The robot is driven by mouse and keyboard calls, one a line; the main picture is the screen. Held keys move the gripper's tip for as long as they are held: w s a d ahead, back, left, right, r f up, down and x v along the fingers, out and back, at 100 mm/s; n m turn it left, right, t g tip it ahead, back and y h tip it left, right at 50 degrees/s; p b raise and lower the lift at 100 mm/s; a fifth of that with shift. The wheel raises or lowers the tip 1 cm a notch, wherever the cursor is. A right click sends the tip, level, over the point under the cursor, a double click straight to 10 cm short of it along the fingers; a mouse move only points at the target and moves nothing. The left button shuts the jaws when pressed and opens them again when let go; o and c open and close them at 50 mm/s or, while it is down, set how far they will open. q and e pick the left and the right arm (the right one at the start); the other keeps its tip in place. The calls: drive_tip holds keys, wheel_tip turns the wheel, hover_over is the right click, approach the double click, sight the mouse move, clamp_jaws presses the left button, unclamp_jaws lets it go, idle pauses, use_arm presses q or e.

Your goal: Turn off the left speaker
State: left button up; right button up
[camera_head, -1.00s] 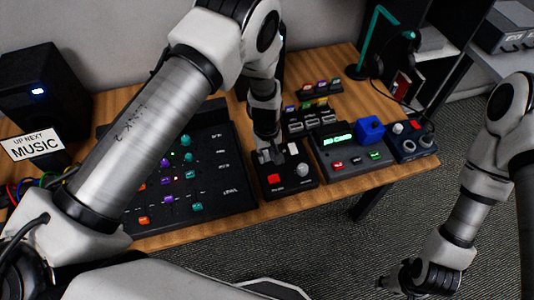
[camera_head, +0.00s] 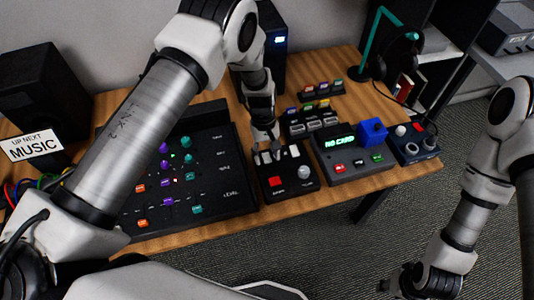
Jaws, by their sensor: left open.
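The left speaker (camera_head: 42,88) is a black box at the back left of the desk, and no light shows on its front. The right speaker (camera_head: 272,48) stands behind my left arm, partly hidden, with a blue light lit. A small black control box (camera_head: 288,190) with a red button (camera_head: 275,181) and a white knob (camera_head: 305,172) lies at the desk's front. My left gripper (camera_head: 267,153) is open and empty at this box's back edge; whether it touches is unclear. My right gripper (camera_head: 402,288) hangs low at the bottom edge, off the desk, its fingers hard to make out.
A mixer with coloured knobs (camera_head: 215,180) lies left of the control box, partly behind my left arm. A grey device with a green display (camera_head: 340,140) is to the right. Headphones hang on a teal stand (camera_head: 372,40). A "MUSIC" sign (camera_head: 32,143) stands at left.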

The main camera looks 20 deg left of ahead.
sight(264, 152)
use_arm(q)
drive_tip(key=v, duration=1.2)
